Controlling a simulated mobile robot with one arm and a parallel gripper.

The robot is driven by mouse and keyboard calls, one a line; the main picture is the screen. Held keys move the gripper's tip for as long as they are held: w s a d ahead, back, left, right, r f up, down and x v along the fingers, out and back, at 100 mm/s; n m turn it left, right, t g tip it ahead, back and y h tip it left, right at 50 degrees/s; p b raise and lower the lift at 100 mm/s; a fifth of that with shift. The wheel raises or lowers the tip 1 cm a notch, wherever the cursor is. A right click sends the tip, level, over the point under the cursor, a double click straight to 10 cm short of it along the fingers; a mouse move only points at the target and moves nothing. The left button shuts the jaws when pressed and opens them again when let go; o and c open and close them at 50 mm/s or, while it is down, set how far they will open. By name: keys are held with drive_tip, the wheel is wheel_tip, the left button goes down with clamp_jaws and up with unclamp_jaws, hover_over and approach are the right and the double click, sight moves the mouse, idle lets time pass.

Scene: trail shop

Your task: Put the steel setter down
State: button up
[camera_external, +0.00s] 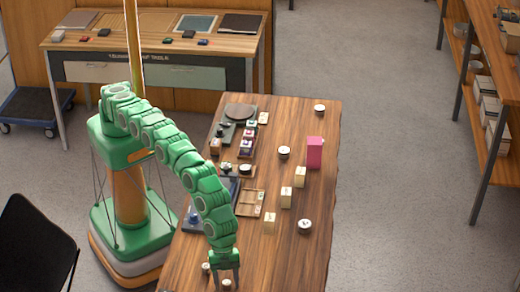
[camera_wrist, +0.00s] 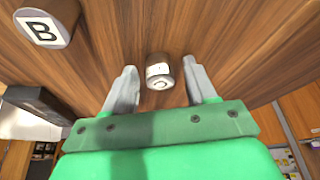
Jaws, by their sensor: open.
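A small metallic cylinder with a pale label, which looks like the steel setter (camera_wrist: 159,71), stands on the wooden table between my fingers in the wrist view. My gripper (camera_wrist: 162,88) is open, with a gap visible between each finger and the cylinder. In the external view my gripper (camera_external: 227,284) is low over the near end of the table (camera_external: 290,262), pointing down. A small round item, seemingly the same setter, shows between the fingers there. Its markings are too small to read in that view.
A round piece marked B (camera_wrist: 43,29) stands close by in the wrist view. Farther along the table are several cream blocks (camera_external: 269,223), a pink box (camera_external: 315,152), round pieces (camera_external: 304,226) and a wooden tray (camera_external: 250,203). The table's right near part is clear.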

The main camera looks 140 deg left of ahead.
drive_tip(key=shift+r, duration=0.15)
drive_tip(key=v, duration=1.2)
idle(0.3)
idle(6.3)
